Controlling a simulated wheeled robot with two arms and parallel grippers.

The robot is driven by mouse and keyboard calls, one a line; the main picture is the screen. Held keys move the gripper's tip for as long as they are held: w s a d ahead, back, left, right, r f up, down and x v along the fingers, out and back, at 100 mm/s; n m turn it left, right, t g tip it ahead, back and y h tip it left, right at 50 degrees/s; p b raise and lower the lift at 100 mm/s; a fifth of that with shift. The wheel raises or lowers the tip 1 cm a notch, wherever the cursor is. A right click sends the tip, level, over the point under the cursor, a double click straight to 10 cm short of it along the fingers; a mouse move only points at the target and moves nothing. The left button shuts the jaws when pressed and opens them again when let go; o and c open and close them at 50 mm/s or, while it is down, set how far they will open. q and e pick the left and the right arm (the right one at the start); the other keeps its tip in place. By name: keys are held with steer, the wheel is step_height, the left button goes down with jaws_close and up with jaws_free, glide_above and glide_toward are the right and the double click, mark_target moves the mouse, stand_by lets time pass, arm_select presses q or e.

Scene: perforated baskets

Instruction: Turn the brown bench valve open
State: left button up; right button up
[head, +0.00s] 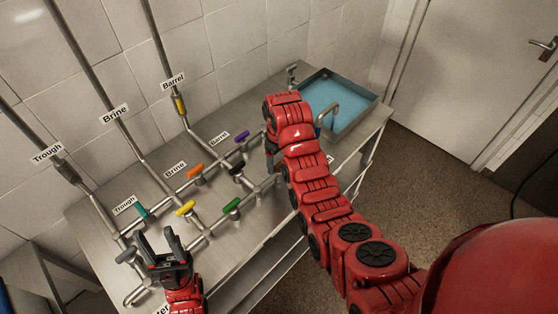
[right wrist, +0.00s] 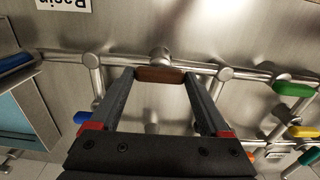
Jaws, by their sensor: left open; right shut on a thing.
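The brown valve handle (right wrist: 160,74) shows in the right wrist view, on the bench pipe near the "Basin" label. It lies roughly along the pipe. My right gripper (right wrist: 158,80) has one finger at each end of it and is shut on it. In the head view my right arm hides the brown handle, and the right gripper (head: 272,153) is mostly hidden too. My left gripper (head: 163,245) is open and empty over the near left end of the bench, by the pipes.
Other handles sit close by: green (head: 231,204), yellow (head: 185,208), orange (head: 195,171), teal (head: 141,211), purple (head: 242,135) and black (head: 237,168). A basin of blue water (head: 340,98) is at the far right. Wall pipes rise on the left.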

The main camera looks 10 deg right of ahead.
steer(key=o, duration=1.2)
steer(key=shift+r, duration=0.15)
step_height(320, 180, up, 9)
steer(key=p, duration=0.9)
step_height(320, 180, up, 8)
glide_above(280, 163)
steer(key=shift+s+a+r, duration=0.1)
steer(key=shift+a, duration=0.05)
